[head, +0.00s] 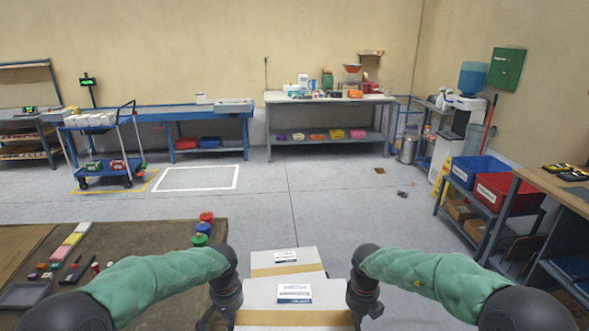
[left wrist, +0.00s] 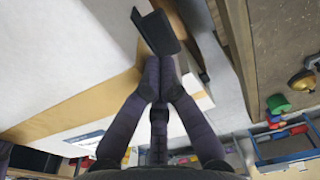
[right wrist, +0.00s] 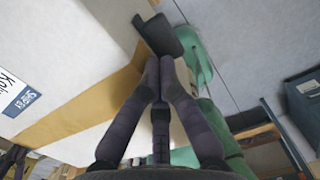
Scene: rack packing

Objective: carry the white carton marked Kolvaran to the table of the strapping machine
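A white carton (head: 270,297) with a brown tape band and a printed label is at the bottom centre of the head view, between my two grippers. In the right wrist view its label (right wrist: 14,92) shows the start "Kol". My left gripper (left wrist: 158,68) has its fingers together at the carton's left side. My right gripper (right wrist: 160,66) likewise has its fingers together at the right side. Their tips look close against the sides; firm contact cannot be told. A second white carton (head: 263,258) with a label shows just beyond. I cannot tell which table holds the strapping machine.
A brown-topped table (head: 150,240) with small coloured items is at left. A blue trolley (head: 100,124) stands by a blue bench (head: 205,113) at the back. A white-topped bench (head: 330,98) is back centre. Shelves with a red bin (head: 510,191) are at right. The middle floor is mostly clear.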

